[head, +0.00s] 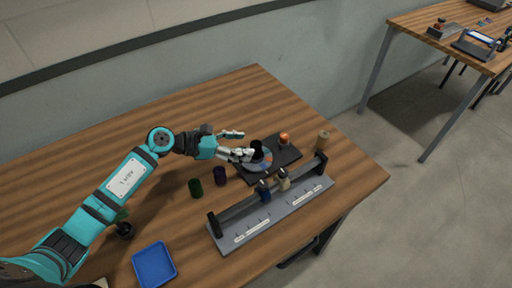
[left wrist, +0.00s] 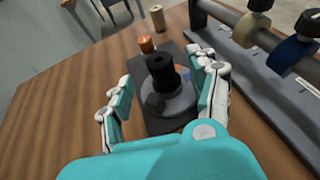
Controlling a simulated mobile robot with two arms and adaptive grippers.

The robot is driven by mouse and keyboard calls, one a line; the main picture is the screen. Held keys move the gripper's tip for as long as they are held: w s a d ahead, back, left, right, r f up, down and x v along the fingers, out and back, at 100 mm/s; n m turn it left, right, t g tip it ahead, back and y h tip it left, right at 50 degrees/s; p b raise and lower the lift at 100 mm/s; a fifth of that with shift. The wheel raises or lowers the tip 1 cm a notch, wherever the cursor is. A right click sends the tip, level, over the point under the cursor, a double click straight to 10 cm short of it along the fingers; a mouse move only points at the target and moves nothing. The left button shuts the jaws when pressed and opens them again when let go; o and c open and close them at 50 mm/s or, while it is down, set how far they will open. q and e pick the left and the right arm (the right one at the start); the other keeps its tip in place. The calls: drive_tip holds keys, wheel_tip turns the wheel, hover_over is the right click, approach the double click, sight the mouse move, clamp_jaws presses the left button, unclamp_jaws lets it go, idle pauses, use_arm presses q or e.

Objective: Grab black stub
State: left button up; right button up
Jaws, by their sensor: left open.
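The black stub (head: 257,154) is a short dark cylinder with a hole in its top. It stands upright on a round grey plate on a black base (head: 288,157); the stub also shows in the left wrist view (left wrist: 161,70). My left gripper (head: 243,146) is open, with its fingers spread low beside the stub. In the left wrist view the open left gripper (left wrist: 165,80) has one finger on each side of the stub, with visible gaps. The fingers partly hide the plate in the head view. My right gripper is not in view.
A grey rack (head: 242,228) carries rollers on a bar close by. Purple (head: 220,175) and green (head: 195,187) cylinders stand nearer. A blue tray (head: 154,264) lies at the front.

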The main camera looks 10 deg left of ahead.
sight(254, 144)
use_arm(q)
drive_tip(key=shift+w+d, duration=0.15)
drive_tip(key=shift+d, duration=0.2)
drive_tip(key=p+x, duration=0.1)
drive_tip(key=x, duration=0.2)
drive_tip(key=shift+w+d+f+p, duration=0.15)
drive_tip(key=shift+d+f+p, duration=0.05)
drive_tip(key=shift+f+p, duration=0.15)
drive_tip(key=shift+w+d+f, duration=0.2)
drive_tip(key=shift+d, duration=0.15)
drive_tip(key=shift+a, duration=0.1)
drive_tip(key=shift+c, duration=1)
clamp_jaws()
